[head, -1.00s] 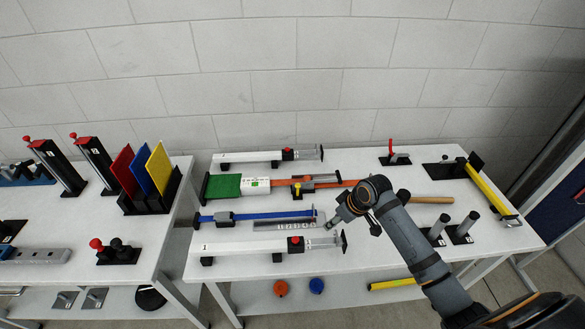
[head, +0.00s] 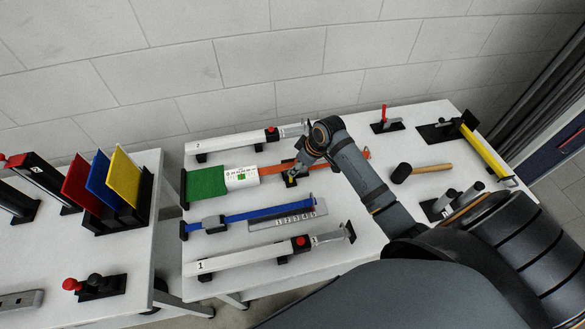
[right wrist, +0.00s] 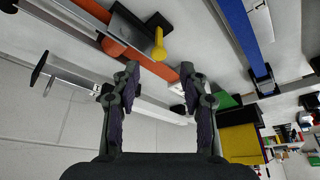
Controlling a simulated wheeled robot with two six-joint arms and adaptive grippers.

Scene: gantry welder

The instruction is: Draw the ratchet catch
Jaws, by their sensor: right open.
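The ratchet is a dark block (right wrist: 130,28) with a yellow-knobbed catch (right wrist: 158,45), sitting on the orange strap (head: 270,169). My right gripper (right wrist: 159,75) is open and empty in the right wrist view, with the yellow knob just beyond and between its fingertips. In the head view my right gripper (head: 298,166) is over the ratchet and hides most of it. I cannot tell whether a finger touches the catch. My left gripper is not in view.
A green mat and white labelled block (head: 241,177) lie at the strap's left end. A blue strap (head: 262,213) and white rails (head: 240,262) with red knobs lie nearby. A mallet (head: 425,170) lies to the right.

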